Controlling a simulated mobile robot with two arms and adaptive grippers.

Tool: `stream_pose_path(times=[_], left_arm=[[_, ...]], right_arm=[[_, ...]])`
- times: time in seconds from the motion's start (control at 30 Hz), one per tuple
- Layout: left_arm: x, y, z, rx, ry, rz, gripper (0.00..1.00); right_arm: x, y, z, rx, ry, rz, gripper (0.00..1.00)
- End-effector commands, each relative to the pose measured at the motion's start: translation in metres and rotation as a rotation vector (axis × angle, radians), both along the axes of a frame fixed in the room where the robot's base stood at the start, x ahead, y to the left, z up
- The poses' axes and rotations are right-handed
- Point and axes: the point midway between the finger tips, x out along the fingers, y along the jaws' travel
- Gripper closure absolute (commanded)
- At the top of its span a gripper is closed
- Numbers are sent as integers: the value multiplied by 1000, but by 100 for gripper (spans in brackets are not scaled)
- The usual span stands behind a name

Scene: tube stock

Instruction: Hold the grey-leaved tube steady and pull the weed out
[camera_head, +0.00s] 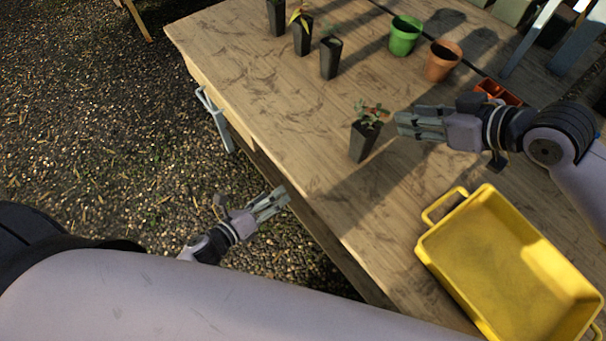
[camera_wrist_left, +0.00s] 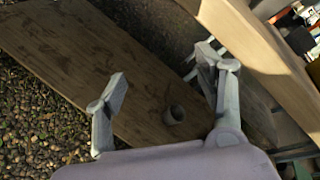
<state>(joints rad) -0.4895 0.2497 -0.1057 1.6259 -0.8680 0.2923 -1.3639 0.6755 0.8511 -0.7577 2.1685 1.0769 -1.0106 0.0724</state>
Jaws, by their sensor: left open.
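A dark square tube (camera_head: 363,143) stands upright on the wooden table, with grey-green leaves (camera_head: 369,114) on top. Small reddish bits show among the leaves; I cannot tell whether they are the weed. My right gripper (camera_head: 398,124) is just right of this tube, pointing at it from the side. It looks apart from the tube, and its finger gap is not clear. My left gripper (camera_head: 284,196) is open and empty, beside the table's front edge over the gravel. Its spread fingers also show in the left wrist view (camera_wrist_left: 165,98); the tube does not.
Several other things stand on the table (camera_head: 265,85): dark tubes (camera_head: 331,58) at the back, a green pot (camera_head: 404,36), a terracotta pot (camera_head: 443,61) and a yellow crate (camera_head: 433,246) at front right.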

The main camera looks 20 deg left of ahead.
Motion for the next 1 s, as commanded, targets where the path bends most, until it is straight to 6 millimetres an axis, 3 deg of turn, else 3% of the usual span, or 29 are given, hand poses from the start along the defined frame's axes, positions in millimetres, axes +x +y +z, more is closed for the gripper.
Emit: stream_pose_path(times=[0.03, 0.17, 0.3, 0.4, 0.67, 1.0], left_arm=[[3, -8, 29, 104, -105, -80, 36], [2, -33, 92, 381, -368, -267, 36], [2, -69, 131, 490, -531, -317, 36], [1, -83, 148, 543, -606, -334, 36], [14, -100, 160, 577, -656, -342, 36], [67, -138, 159, 576, -653, -342, 36]], right_arm=[[0, 0, 0, 0, 0, 0, 67], [0, 0, 0, 0, 0, 0, 67], [0, 0, 0, 0, 0, 0, 67], [0, 0, 0, 0, 0, 0, 67], [0, 0, 0, 0, 0, 0, 67], [0, 0, 0, 0, 0, 0, 67]])
